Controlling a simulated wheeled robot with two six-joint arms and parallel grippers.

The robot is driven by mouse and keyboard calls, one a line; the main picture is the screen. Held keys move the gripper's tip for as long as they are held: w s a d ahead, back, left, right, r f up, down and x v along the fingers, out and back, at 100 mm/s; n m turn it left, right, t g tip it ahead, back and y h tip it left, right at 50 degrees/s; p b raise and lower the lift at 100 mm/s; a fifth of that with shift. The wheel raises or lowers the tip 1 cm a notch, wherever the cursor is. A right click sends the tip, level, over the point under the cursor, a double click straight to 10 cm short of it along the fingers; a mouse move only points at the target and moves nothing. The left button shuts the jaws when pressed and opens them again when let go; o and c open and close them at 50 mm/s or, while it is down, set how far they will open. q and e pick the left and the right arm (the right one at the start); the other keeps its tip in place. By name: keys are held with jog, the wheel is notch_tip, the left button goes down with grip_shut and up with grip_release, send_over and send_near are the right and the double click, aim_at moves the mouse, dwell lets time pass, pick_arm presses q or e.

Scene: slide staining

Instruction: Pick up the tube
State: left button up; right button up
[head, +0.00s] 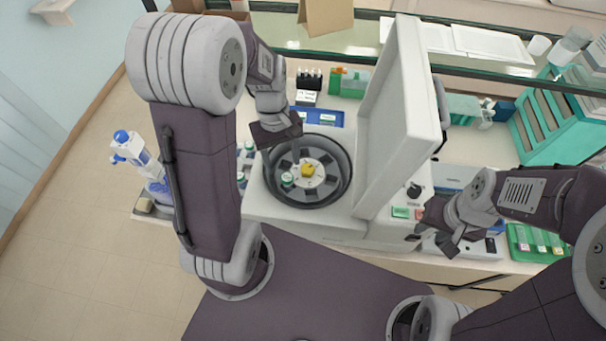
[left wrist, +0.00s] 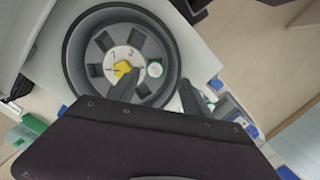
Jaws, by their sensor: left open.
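A tube with a pale green-white cap (head: 287,180) sits in a slot of the round rotor inside an open centrifuge (head: 262,205). It also shows in the left wrist view (left wrist: 155,69), right of the yellow hub knob (left wrist: 122,68). My left gripper (head: 280,142) is over the back left rim of the bowl. In the left wrist view its two fingers (left wrist: 158,92) are apart, with the tube's cap seen between and beyond them; nothing is held. My right gripper (head: 447,240) is in front of the centrifuge's right side, apart from the tube; its jaws are not clear.
The centrifuge lid (head: 390,115) stands upright right of the bowl. Several capped tubes or bottles stand left of the centrifuge (head: 246,152). A blue-topped bottle (head: 122,137) is farther left. A green slide tray (head: 540,243) lies at the right, and a teal rack (head: 560,120) stands behind.

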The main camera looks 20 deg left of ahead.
aim_at(287, 177)
pick_arm(q)
jog(key=shift+w, duration=0.1)
jog(key=shift+w+f, duration=0.1)
jog(key=f, duration=0.3)
jog(key=shift+s+a+f+p, duration=0.2)
jog(key=shift+s+p, duration=0.05)
jog(key=shift+p, duration=0.15)
jog(key=shift+d+f, duration=0.25)
jog(key=shift+f, duration=0.05)
jog(key=f, duration=0.2)
jog(key=f+p, duration=0.1)
jog(key=f, duration=0.1)
jog(key=shift+w+d, duration=0.15)
jog(key=shift+d, duration=0.15)
jog(key=shift+w+f, duration=0.1)
jog(key=shift+f, duration=0.4)
jog(key=c, duration=1.2)
grip_shut()
pick_arm(e)
jog(key=shift+w+a+r, duration=0.1)
jog(key=shift+a+r, duration=0.1)
jog(key=shift+r, duration=0.85)
